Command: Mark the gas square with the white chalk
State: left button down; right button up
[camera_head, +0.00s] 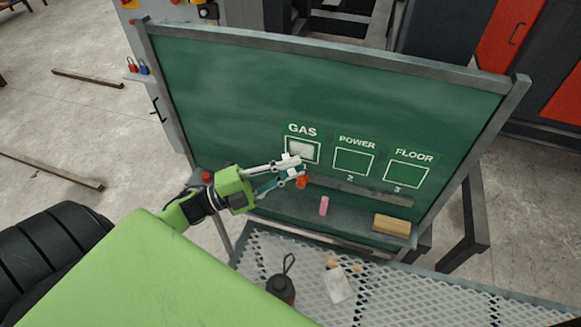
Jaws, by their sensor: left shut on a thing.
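The green chalkboard (230,90) has three outlined squares. The GAS square (317,160) is at the left of the row and has a thick white patch (301,149) inside it. My left gripper (297,169) is at the lower part of this square, in front of the board. It is shut on a small piece, which I take as the white chalk; the fingers hide most of it. I cannot tell whether the chalk touches the board. A pink chalk (323,206) stands out on the ledge below. An orange-red piece (302,182) shows right beside the fingertips. My right gripper is not in view.
The POWER square (351,162) and FLOOR square (406,175) are empty. A wooden-coloured eraser block (392,225) lies on the ledge at right.

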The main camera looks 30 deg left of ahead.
pick_arm(q)
jog(key=shift+w+a+b, duration=0.2)
jog(key=shift+w+b, duration=0.15)
jog(key=shift+w, duration=0.4)
jog(key=shift+d, duration=0.15)
dwell(1.4)
